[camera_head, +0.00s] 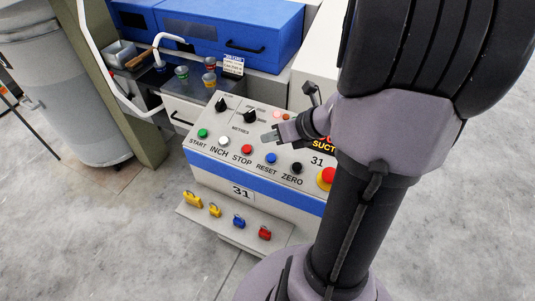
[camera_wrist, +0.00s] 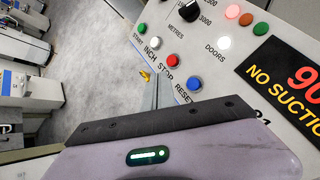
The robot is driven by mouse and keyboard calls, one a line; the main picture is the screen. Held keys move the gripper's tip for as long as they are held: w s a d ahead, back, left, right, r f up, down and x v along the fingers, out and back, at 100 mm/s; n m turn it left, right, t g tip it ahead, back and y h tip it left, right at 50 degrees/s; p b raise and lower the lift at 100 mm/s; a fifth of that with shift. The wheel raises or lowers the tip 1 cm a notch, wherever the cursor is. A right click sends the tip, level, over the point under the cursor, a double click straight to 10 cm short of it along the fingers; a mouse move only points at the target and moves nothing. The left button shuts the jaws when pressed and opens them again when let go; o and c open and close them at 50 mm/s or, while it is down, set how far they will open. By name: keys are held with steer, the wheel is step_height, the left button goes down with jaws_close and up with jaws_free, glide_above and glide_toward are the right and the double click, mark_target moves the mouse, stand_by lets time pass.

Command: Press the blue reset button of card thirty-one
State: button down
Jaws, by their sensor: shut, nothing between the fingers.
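The control panel of card 31 (camera_head: 215,148) has a row of buttons labelled START, INCH, STOP, RESET and ZERO. The blue RESET button (camera_head: 271,158) sits between the red STOP button (camera_head: 246,149) and the black ZERO button (camera_head: 296,168). In the wrist view the blue button (camera_wrist: 194,84) shows just beyond the dark edge of my gripper's body. My gripper (camera_head: 270,137) is shut and empty, and appears just above the blue button in the head view, over the panel. I cannot tell its exact height. In the wrist view its grey fingers (camera_wrist: 160,90) are partly hidden.
A red mushroom button (camera_head: 326,178) is at the panel's right, beside my arm. Dark knobs (camera_head: 221,104) stand up behind the button row. Several padlocks (camera_head: 239,221) sit on a ledge below. A NO SUCTION sign (camera_wrist: 285,75) is on the right. Floor is clear in front.

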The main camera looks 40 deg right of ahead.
mark_target(273, 160)
steer(key=shift+w+d+f+b, duration=0.2)
steer(key=shift+d+f+b, duration=0.15)
steer(key=shift+f+b, duration=1)
steer(key=shift+w+d+f+b, duration=0.15)
steer(key=shift+d+f+b, duration=0.15)
steer(key=shift+f+b, duration=1.05)
steer(key=shift+w+d+f+b, duration=0.2)
steer(key=shift+d+f+b, duration=0.15)
steer(key=shift+f+b, duration=0.95)
steer(key=shift+f, duration=0.35)
steer(key=shift+d+f, duration=0.1)
steer(key=shift+f, duration=0.25)
steer(key=shift+d+f+b, duration=0.1)
steer(key=shift+f+b, duration=0.25)
steer(key=shift+f, duration=0.1)
steer(key=shift+r, duration=0.1)
steer(key=shift+a+r+p, duration=0.25)
steer(key=shift+r+p, duration=0.55)
steer(key=shift+p, duration=0.1)
steer(key=shift+r, duration=0.1)
